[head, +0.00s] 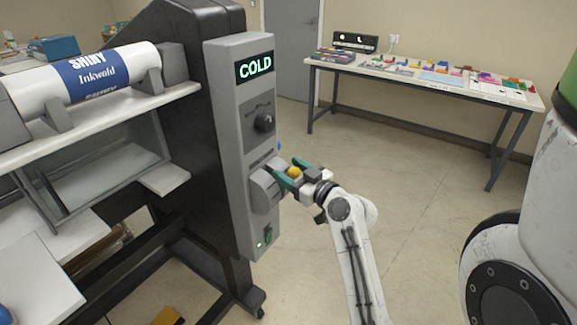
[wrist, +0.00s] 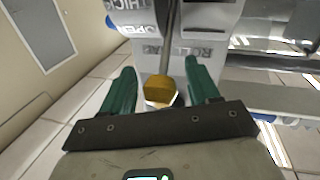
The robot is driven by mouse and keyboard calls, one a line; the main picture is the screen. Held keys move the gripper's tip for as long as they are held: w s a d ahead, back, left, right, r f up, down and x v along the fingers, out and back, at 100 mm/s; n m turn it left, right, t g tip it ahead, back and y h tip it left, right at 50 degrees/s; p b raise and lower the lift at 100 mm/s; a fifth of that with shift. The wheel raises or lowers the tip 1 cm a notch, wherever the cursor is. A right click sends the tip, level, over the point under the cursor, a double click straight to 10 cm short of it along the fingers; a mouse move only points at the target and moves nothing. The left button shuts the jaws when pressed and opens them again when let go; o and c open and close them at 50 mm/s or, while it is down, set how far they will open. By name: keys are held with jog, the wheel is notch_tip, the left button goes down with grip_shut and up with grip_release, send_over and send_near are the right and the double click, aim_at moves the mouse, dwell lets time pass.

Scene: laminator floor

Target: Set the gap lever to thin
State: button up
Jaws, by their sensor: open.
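The gap lever shows in the wrist view as a thin metal rod (wrist: 170,40) ending in a yellow knob (wrist: 158,90). In the head view its yellow knob (head: 294,172) stands out from the side of the grey control panel (head: 228,130). My gripper (head: 288,168) is open, with its teal fingers on either side of the knob. In the wrist view my gripper (wrist: 160,68) has visible space beside the knob, and no grip on it shows. The words THICK and OPEN show on the panel behind the rod, partly cut off; a THIN mark is not readable.
A film roll (head: 90,78) lies on the laminator to the left. A table with small items (head: 430,80) stands at the back. The floor between is clear.

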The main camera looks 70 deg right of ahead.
jog(key=shift+w+d, duration=0.2)
jog(key=shift+w, duration=0.25)
grip_shut()
dwell(0.3)
